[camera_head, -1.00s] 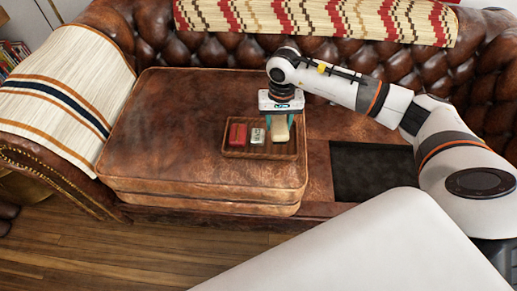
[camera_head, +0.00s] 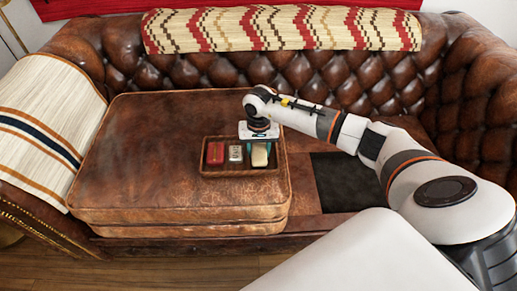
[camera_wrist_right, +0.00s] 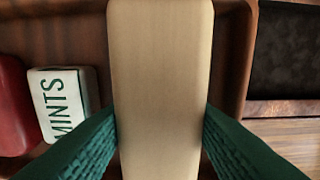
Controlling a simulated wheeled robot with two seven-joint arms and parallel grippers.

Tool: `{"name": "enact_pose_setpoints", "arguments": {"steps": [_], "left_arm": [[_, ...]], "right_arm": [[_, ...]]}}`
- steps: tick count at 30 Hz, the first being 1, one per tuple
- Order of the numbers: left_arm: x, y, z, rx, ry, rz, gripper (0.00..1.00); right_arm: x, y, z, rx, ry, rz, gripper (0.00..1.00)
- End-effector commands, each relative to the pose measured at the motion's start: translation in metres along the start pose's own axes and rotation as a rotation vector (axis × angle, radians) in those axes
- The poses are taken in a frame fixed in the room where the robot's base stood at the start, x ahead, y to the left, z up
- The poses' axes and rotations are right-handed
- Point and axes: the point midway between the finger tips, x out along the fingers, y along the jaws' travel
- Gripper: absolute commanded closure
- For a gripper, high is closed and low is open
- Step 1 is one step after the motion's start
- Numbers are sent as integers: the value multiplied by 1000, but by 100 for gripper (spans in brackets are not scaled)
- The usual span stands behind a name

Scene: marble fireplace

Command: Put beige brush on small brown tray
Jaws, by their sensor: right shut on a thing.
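The beige brush (camera_head: 260,155) is between the fingers of my right gripper (camera_head: 259,148), over the right part of the small brown tray (camera_head: 222,172). In the right wrist view the beige brush (camera_wrist_right: 160,80) fills the middle, with the green fingers of my right gripper (camera_wrist_right: 160,130) pressed on both its sides. The tray's rim (camera_wrist_right: 236,60) shows behind it. I cannot tell whether the brush touches the tray floor. The tray lies on the brown leather cushion. My left gripper is out of view.
A red item (camera_head: 215,153) and a white mints tin (camera_head: 236,153) lie in the tray, left of the brush. A dark recess (camera_head: 345,181) is right of the cushion. The cushion's left part (camera_head: 140,150) is clear.

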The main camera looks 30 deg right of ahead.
Motion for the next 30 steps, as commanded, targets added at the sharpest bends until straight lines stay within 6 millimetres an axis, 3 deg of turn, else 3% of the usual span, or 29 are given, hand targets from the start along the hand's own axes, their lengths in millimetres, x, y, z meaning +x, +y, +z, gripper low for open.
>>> {"name": "enact_pose_setpoints", "arguments": {"steps": [12, 13, 17, 28, 30], "left_arm": [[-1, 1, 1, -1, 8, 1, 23], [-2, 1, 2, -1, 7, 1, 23], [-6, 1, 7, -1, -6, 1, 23], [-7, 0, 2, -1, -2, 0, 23], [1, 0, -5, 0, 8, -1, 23]], "right_arm": [[1, 0, 1, 0, -2, 2, 78], [1, 0, 0, 0, -2, 2, 55], [1, 0, 0, 0, -1, 2, 35], [-1, 0, 0, 0, -1, 2, 35], [-8, 0, 1, 0, -4, 3, 35]]}}
